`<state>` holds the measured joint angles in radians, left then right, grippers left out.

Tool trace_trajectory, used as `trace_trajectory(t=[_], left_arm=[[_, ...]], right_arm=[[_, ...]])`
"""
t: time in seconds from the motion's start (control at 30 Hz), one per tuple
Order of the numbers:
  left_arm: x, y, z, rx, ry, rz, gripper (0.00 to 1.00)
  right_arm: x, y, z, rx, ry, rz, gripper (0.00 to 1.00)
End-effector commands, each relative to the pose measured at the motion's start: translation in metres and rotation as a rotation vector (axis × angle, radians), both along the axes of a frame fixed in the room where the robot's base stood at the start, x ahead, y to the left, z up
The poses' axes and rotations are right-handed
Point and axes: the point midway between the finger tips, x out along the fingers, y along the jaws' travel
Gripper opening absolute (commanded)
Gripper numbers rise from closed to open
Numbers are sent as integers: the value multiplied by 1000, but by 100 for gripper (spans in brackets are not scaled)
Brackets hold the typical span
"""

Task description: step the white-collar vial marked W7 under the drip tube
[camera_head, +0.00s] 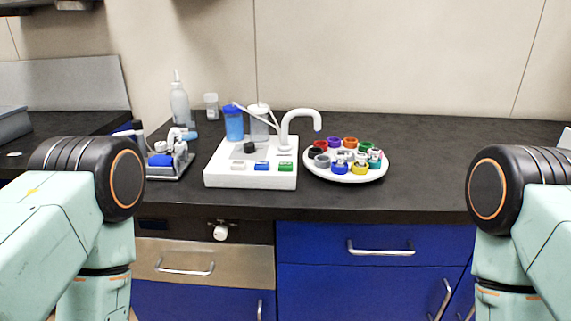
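A white bent drip tube (301,118) rises from a white base unit (225,183), and its outlet curves down on the right. Right of the unit, a round white tray (372,178) holds a ring of several small vials with coloured collars. A pale-collared vial (345,156) is near the middle front of the ring; the marking W7 is too small to read, so I cannot tell if it is that one. Which vial is nearest the tube outlet is hard to tell. Only links of my two arms show, at the left and right edges; both grippers are out of view.
The base unit carries a blue container (233,124), a black knob (250,147) and white, blue and green buttons (262,166). A small device (170,164) and a squeeze bottle (180,102) stand left. The dark counter (440,165) is clear right of the tray.

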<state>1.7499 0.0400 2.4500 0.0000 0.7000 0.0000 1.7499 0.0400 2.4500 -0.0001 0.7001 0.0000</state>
Motion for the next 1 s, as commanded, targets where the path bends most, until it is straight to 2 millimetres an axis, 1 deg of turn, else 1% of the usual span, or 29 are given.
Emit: trace_trajectory(t=[0.03,0.07,0.43,1.0], left_arm=[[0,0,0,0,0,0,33],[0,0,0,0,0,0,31],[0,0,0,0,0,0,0],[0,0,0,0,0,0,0]], right_arm=[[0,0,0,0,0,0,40],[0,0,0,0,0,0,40],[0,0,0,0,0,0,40],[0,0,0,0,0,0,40]])
